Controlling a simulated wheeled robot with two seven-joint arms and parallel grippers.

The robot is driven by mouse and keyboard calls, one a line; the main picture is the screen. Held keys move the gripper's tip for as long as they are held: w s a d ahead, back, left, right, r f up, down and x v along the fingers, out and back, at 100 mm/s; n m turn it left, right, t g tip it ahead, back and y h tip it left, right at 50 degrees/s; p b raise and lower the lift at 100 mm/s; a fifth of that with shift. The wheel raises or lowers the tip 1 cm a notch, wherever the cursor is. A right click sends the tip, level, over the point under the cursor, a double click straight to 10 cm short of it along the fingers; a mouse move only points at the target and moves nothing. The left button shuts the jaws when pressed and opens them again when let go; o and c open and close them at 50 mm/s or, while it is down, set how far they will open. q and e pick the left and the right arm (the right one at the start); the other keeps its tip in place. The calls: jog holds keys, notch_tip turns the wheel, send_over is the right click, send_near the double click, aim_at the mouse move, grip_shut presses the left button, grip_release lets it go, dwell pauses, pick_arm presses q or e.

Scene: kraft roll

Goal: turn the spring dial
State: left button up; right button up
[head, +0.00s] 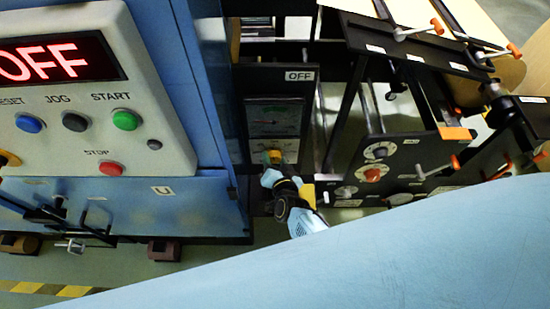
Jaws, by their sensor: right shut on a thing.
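My right gripper (271,167) is light blue and black. It is at the lower part of a dark panel with gauges, below an OFF sign. It is shut on a small yellow knob (274,156) on a pale plate there. The fingers hide much of the knob, and its label is too small to read, so I cannot tell for sure that it is the spring dial. The lower gauge (274,119) sits just above it. My left gripper is not in view.
A control box with a red OFF display (45,62) and push buttons stands at left on a blue cabinet (200,205). At right, a black frame carries an orange-red knob (372,174) and several orange-tipped levers. A brown roll (508,72) is at upper right.

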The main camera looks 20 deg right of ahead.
dwell(0.4)
jog(key=o, duration=0.8)
jog(key=shift+s, duration=0.1)
jog(key=p+v, duration=0.4)
jog(key=v, duration=0.9)
jog(key=shift+r, duration=0.1)
